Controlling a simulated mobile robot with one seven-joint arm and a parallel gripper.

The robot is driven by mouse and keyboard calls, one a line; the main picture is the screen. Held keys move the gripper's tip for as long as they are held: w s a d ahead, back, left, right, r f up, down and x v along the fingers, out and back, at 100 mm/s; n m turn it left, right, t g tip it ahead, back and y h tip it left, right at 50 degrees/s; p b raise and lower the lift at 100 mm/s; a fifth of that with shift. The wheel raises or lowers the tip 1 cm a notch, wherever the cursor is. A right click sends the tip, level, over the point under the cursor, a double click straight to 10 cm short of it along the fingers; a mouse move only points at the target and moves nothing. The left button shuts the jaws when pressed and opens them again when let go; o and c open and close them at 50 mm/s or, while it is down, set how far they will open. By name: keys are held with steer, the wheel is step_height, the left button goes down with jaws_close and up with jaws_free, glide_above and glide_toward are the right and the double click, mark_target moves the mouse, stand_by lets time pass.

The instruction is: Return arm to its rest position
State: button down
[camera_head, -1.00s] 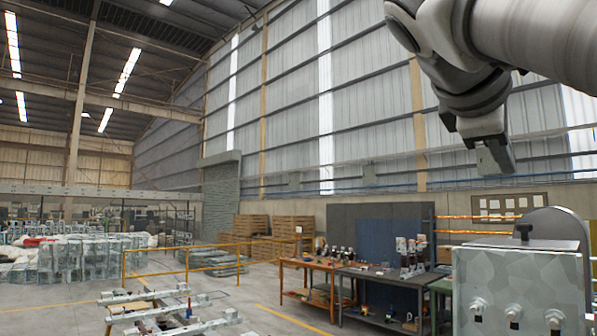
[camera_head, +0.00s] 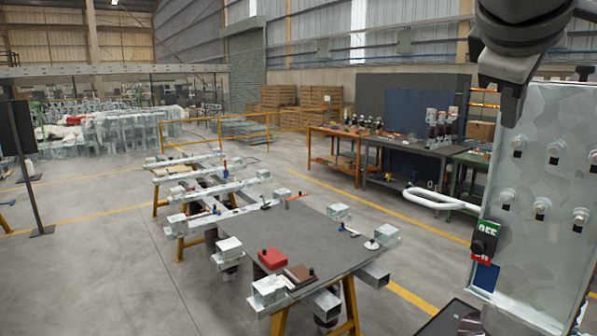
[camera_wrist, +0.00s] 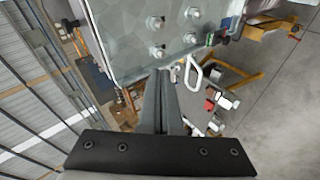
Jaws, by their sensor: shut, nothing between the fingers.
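My gripper (camera_head: 512,108) hangs at the top right of the head view, in front of the upper left edge of the isolator box. In the wrist view my gripper (camera_wrist: 165,74) has its two fingers together, with nothing between them. The isolator box (camera_head: 545,190) is a pale mottled metal cabinet with several round bolt-like knobs. A rotary switch (camera_head: 484,240) with a black knob on a red and green plate sits at its lower left; the label is partly hidden. The box face (camera_wrist: 125,40) fills the top of the wrist view, beyond the fingertips.
A grey worktable (camera_head: 335,245) with clamps and a red block (camera_head: 272,259) stands left of the box. A pale looped handle (camera_head: 435,198) projects left of the box. Workbenches (camera_head: 400,148) and a yellow railing (camera_head: 215,128) stand behind. Open floor lies at left.

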steer(key=s+a+f+m+g+y+b, duration=0.1)
steer(key=s+a+f+m+y, duration=0.1)
steer(key=f, duration=1)
steer(key=s+a+f+m+g+y+b, duration=0.1)
steer(key=s+a+f, duration=0.3)
steer(key=f, duration=0.9)
steer(key=s+a+f+m+y+b, duration=0.2)
steer(key=a+f+m+y, duration=0.1)
steer(key=f, duration=0.9)
steer(key=shift+s+a+f+m+g+y, duration=0.25)
steer(key=shift+s+a+m+g+y, duration=0.2)
steer(key=shift+a, duration=0.4)
